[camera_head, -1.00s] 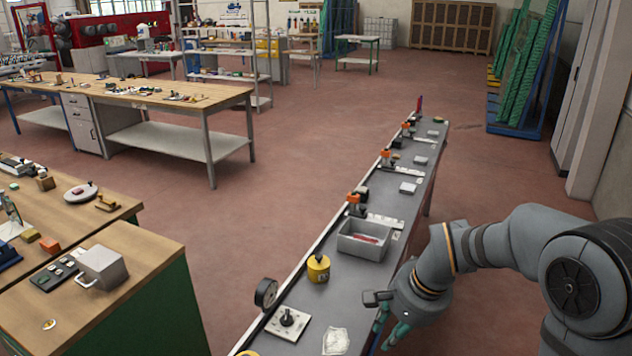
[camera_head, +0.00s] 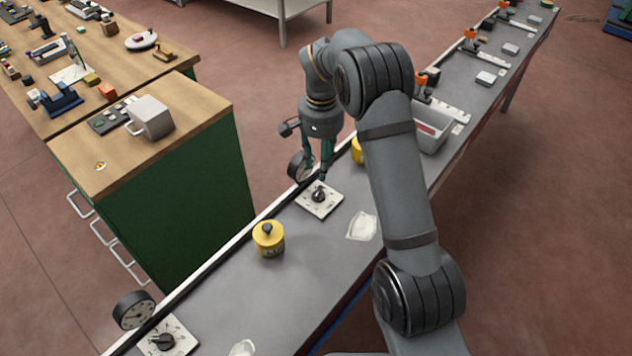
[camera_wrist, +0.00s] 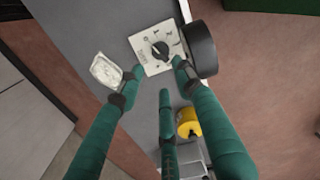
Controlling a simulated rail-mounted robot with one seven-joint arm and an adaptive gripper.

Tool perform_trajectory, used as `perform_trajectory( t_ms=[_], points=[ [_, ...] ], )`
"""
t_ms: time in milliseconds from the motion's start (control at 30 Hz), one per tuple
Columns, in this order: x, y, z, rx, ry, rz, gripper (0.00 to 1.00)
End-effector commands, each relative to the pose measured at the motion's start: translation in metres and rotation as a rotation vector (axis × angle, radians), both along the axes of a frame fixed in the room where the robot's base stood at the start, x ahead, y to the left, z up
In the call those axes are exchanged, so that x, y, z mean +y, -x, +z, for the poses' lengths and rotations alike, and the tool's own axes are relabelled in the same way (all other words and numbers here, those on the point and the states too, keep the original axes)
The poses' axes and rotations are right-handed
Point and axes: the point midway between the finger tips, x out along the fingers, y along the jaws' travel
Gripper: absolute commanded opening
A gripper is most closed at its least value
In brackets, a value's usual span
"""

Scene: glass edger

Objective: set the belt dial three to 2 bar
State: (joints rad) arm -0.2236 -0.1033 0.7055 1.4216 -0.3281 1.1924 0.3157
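A dial with a black knob on a square white plate (camera_head: 313,207) lies on the long grey bench (camera_head: 300,262). The dial plate (camera_wrist: 149,45) also shows in the wrist view, with marks around the knob that are too small to read. My gripper (camera_head: 318,172) points down just above this dial. In the wrist view my gripper (camera_wrist: 155,72) has its green fingers spread, with the knob beyond their tips and nothing held. A black round gauge (camera_head: 300,166) stands beside the plate; its face is turned away in the wrist view. Another dial plate (camera_head: 168,341) sits at the near end.
A yellow knobbed pot (camera_head: 268,241) stands on the bench between the dials; another yellow pot (camera_wrist: 188,122) is on the opposite side. A pale flat patch (camera_head: 361,226) lies by the dial. Another gauge (camera_head: 133,310) and a grey tray (camera_head: 432,130) are along the bench.

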Motion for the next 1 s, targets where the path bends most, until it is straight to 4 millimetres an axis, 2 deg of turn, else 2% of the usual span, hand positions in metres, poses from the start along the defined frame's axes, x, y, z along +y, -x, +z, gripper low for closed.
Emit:
perform_trajectory(
  t_ms=[300,500,700,933,1000],
  points=[
    [-0.001,0.002,-0.055,0.007,0.001,-0.001,0.35],
    [0.0,0.001,-0.083,0.002,0.0,-0.001,0.35],
    [0.0,0.001,-0.095,0.0,-0.001,-0.001,0.35],
    [0.0,0.001,-0.096,-0.001,-0.001,-0.001,0.35],
    [0.0,0.001,-0.096,0.0,-0.001,-0.001,0.32]
  ],
)
